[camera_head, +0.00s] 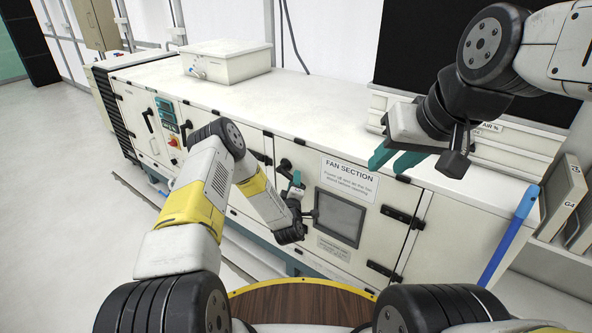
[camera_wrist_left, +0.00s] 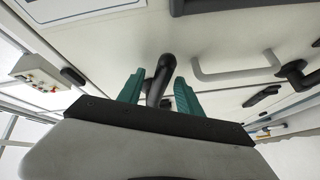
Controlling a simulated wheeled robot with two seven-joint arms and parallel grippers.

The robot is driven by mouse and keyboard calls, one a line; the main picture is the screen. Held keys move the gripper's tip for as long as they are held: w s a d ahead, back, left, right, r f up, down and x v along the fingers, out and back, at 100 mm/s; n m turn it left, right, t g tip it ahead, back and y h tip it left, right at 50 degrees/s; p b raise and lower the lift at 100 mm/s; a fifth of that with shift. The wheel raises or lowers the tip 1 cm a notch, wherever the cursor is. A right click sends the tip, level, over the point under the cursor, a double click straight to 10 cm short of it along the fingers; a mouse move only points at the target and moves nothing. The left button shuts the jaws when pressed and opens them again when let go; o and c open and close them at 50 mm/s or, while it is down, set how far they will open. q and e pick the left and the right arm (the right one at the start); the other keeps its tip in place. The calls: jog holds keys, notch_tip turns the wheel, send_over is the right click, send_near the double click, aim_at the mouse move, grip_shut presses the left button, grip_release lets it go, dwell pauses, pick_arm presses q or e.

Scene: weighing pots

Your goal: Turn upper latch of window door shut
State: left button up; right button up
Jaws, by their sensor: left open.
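The window door (camera_head: 372,200) is a white panel with a "FAN SECTION" label and a grey window (camera_head: 339,217). Its black upper latch (camera_head: 285,166) sits at the door's upper left edge. My left gripper (camera_head: 296,181) is just below that latch in the head view, teal fingers pointing up. In the left wrist view, my left gripper (camera_wrist_left: 158,92) is open, with a black latch handle (camera_wrist_left: 157,78) between its fingers. I cannot tell whether they touch it. My right gripper (camera_head: 394,160) is open and empty above the cabinet's top edge.
Black hinges (camera_head: 402,216) line the door's right edge. A white box (camera_head: 226,61) stands on the cabinet top (camera_head: 300,103). A blue bar (camera_head: 508,235) and filter frames (camera_head: 562,195) are at the right. A grey pull handle (camera_wrist_left: 238,72) shows in the wrist view.

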pick_arm(q)
jog(key=shift+w, duration=0.45)
grip_shut()
dwell(1.1)
